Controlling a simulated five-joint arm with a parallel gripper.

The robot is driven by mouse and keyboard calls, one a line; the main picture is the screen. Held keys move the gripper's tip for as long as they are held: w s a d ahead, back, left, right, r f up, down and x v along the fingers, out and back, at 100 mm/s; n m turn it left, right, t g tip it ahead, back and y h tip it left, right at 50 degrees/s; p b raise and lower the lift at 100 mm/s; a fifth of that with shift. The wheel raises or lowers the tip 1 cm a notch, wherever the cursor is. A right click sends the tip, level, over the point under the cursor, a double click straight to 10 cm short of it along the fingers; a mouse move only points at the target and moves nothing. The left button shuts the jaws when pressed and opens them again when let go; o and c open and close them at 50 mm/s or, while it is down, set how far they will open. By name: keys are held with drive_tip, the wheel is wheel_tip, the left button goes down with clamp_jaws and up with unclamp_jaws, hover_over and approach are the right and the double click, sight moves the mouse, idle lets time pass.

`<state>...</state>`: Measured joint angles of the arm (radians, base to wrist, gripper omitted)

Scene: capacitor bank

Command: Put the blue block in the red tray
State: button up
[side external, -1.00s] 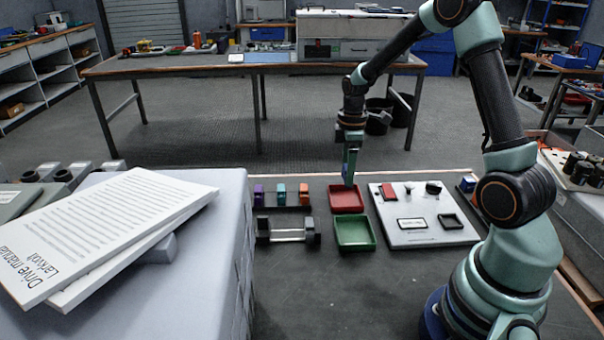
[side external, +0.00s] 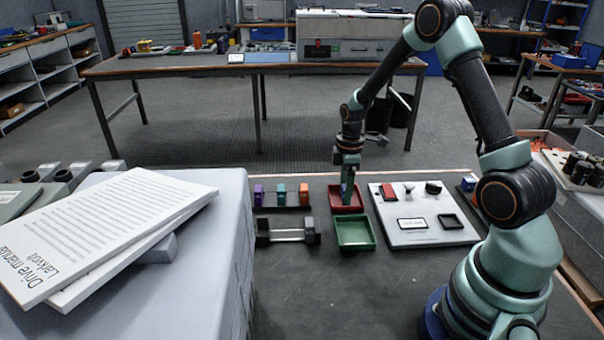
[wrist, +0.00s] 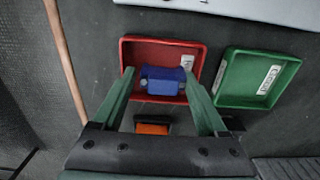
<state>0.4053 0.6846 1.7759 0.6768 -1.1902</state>
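The blue block (wrist: 163,82) sits between the two fingers of my gripper (wrist: 160,76) in the wrist view, over the floor of the red tray (wrist: 160,44). A narrow gap seems to show at its left side, and I cannot tell whether the fingers press on it. In the side view my gripper (side external: 347,196) points straight down with its fingertips inside the red tray (side external: 357,207). The block is mostly hidden by the fingers there. I cannot tell whether it touches the tray floor.
A green tray (side external: 355,235) lies just in front of the red one. A white panel (side external: 410,237) with knobs is close on the right. Purple, teal and orange blocks (side external: 281,194) stand in a dark rack to the left, behind a clear-barred fixture (side external: 287,235).

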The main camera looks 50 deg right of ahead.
wheel_tip(320, 180, up, 12)
drive_tip(key=s+a+r+m+t, duration=0.2)
drive_tip(key=s+a+r+m, duration=0.2)
drive_tip(key=a, duration=0.4)
drive_tip(key=s+a+r+m+t, duration=0.3)
drive_tip(key=s+a+r+m, duration=0.2)
drive_tip(key=s+a+r, duration=0.2)
drive_tip(key=shift+a+r+t, duration=0.2)
drive_tip(key=shift+a+t, duration=0.1)
drive_tip(key=shift+a, duration=0.7)
